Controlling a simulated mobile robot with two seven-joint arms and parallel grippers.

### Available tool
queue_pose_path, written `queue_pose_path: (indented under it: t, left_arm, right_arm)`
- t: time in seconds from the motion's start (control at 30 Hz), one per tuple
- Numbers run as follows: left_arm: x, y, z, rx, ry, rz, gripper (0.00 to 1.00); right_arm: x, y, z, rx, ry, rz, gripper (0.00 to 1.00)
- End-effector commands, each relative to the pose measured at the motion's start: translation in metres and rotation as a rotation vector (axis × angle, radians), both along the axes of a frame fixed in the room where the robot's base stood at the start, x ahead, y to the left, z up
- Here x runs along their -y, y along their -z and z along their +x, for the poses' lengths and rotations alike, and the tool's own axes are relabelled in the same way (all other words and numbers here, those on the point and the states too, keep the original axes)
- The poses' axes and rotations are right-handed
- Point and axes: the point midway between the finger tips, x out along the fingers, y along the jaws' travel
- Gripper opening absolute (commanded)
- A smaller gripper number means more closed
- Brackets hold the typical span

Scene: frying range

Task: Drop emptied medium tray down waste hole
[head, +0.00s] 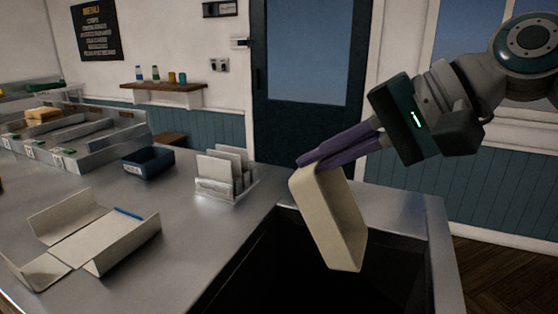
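My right gripper (312,163) reaches in from the right, and its purple fingers are shut on the upper edge of a cream-coloured tray (310,215). The tray hangs steeply tilted, with its open side facing right, and the part of its inside that shows is empty. It is over the dark waste hole (275,275) in the steel counter, with its lower end in front of the dark opening. How far the tray is above the hole's rim is hard to tell. My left gripper is not in view.
On the steel counter (190,235) lie an unfolded carton (95,240) and a blue stick (128,213). A holder with white cards (225,175) stands near the hole, beside a dark blue bin (148,162). Serving containers (60,145) line the left. A closed door (308,55) is behind.

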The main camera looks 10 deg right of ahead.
Motion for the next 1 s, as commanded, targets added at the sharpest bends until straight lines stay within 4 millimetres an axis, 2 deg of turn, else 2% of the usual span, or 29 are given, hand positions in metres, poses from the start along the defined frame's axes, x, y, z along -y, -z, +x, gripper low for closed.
queue_pose_path:
  t: [0.03, 0.4, 0.47, 0.73, 1.0]
  left_arm:
    - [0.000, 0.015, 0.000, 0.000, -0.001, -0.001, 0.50]
    - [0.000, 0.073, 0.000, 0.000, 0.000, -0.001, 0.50]
    - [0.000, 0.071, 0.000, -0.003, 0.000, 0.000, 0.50]
    - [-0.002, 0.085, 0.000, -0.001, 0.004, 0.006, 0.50]
    - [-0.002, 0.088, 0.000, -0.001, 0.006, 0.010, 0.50]
  right_arm:
    - [0.000, 0.014, 0.000, 0.001, -0.001, 0.000, 0.00]
    - [0.000, 0.060, 0.000, 0.001, -0.001, -0.002, 0.00]
    - [0.000, 0.064, -0.001, -0.003, 0.000, 0.000, 0.00]
    - [-0.001, 0.103, 0.000, -0.003, 0.000, 0.001, 0.00]
    - [0.000, 0.112, 0.000, -0.001, -0.001, -0.001, 0.00]
